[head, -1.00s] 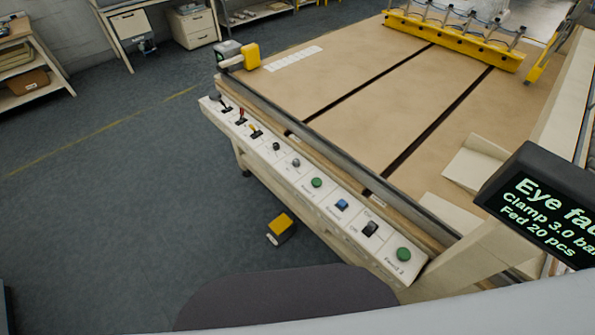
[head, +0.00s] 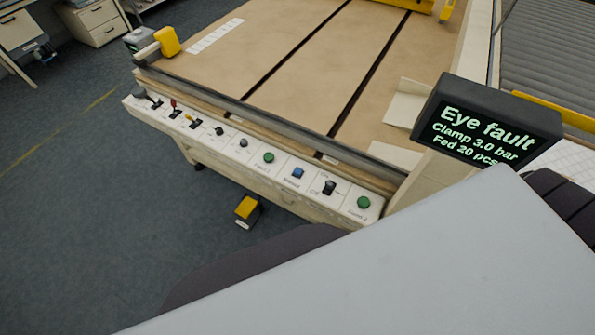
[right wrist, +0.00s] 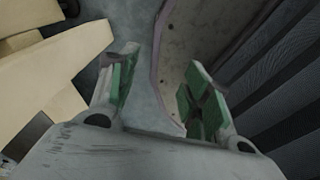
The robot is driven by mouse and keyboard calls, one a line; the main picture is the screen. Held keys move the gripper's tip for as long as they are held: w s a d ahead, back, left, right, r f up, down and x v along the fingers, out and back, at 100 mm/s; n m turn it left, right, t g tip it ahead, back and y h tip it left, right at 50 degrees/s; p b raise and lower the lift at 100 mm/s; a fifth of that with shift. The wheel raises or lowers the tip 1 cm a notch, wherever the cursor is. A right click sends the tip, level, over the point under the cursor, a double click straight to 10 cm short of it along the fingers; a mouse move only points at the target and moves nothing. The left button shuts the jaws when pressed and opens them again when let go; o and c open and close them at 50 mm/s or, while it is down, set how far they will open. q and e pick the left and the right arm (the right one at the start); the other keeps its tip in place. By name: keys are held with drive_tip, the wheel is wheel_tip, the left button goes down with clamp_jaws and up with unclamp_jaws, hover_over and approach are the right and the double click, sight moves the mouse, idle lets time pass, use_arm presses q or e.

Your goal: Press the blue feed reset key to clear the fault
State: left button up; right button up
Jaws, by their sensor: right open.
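The blue key (head: 298,173) sits on the sloping control panel (head: 216,158) along the machine's front edge, between a green button (head: 268,157) and a black switch (head: 329,188). The display (head: 487,122) reads "Eye fault, Clamp 3.0 bar, Fed 20 pcs". My right gripper (right wrist: 155,95) is open and empty in the right wrist view, its green-padded fingers apart. The blue key does not show in that view. Neither gripper shows in the head view.
Another green button (head: 363,203) is at the panel's right end, with levers at its left end. A yellow-topped box (head: 247,211) is on the floor before the machine. A roller conveyor (head: 555,60) stands at right. Open floor lies left.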

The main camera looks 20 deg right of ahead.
clamp_jaws()
idle(1.3)
